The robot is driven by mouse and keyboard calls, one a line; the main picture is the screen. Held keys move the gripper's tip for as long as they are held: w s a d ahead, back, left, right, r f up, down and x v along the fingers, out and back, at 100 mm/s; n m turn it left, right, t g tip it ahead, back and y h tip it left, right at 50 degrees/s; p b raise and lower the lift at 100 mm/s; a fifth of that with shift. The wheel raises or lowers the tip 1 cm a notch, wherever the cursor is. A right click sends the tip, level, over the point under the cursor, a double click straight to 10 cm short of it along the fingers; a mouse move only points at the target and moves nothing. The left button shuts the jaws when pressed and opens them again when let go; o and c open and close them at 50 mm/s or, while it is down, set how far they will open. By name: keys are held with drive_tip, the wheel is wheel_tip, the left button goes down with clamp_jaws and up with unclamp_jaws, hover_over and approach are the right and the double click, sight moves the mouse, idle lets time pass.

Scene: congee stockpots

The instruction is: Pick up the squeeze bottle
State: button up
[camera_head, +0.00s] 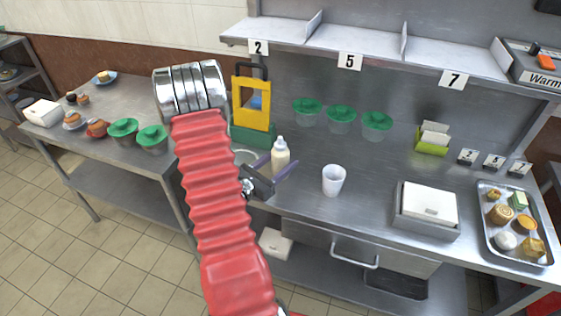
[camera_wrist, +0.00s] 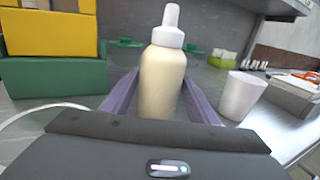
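The squeeze bottle (camera_head: 280,156) is cream-coloured with a white cap and nozzle. It stands upright on the steel counter, in front of the yellow and green stand. My gripper (camera_head: 283,168) is at the bottle, low over the counter. In the wrist view the bottle (camera_wrist: 163,80) rises between the two purple fingers of my gripper (camera_wrist: 160,95). The fingers are spread, with a small gap visible on each side of the bottle. The bottle's base is hidden behind the gripper body.
A white cup (camera_head: 333,180) stands right of the bottle. The yellow and green stand (camera_head: 252,108) is close behind on the left. Several green-lidded tubs (camera_head: 341,118) line the back. A white box in a metal tray (camera_head: 428,208) is further right. Bare counter lies between cup and tubs.

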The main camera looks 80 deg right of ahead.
sight(280, 137)
drive_tip(key=c, duration=0.5)
drive_tip(key=shift+o, duration=0.2)
drive_tip(key=shift+r, duration=0.15)
drive_tip(key=shift+r, duration=4.9)
drive_tip(key=shift+w, duration=0.1)
